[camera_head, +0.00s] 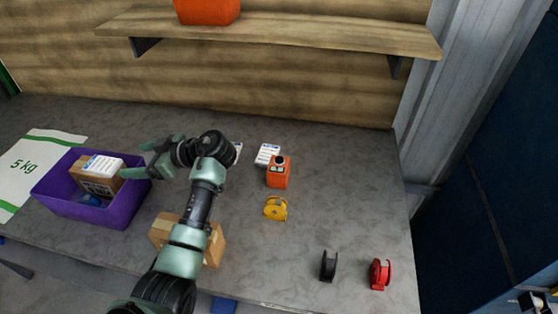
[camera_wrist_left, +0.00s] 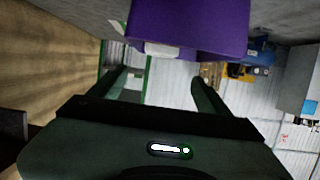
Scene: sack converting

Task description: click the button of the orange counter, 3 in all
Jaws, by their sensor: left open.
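The orange counter (camera_head: 279,174) stands upright on the grey table, right of centre in the head view, with a dark round button on its top. What its display reads is too small to tell. My left gripper (camera_head: 138,160) is open and empty, well to the left of the counter and pointing left beside the purple bin. In the left wrist view its two fingers (camera_wrist_left: 158,88) are apart with nothing between them, and the counter does not show there. My right gripper is not in view.
The purple bin (camera_head: 74,206) holds a carton and white packet; it also fills the top of the left wrist view (camera_wrist_left: 190,25). A white box (camera_head: 267,153) stands behind the counter, a yellow tape dispenser (camera_head: 275,208) in front. My left arm partly hides a cardboard box (camera_head: 216,247).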

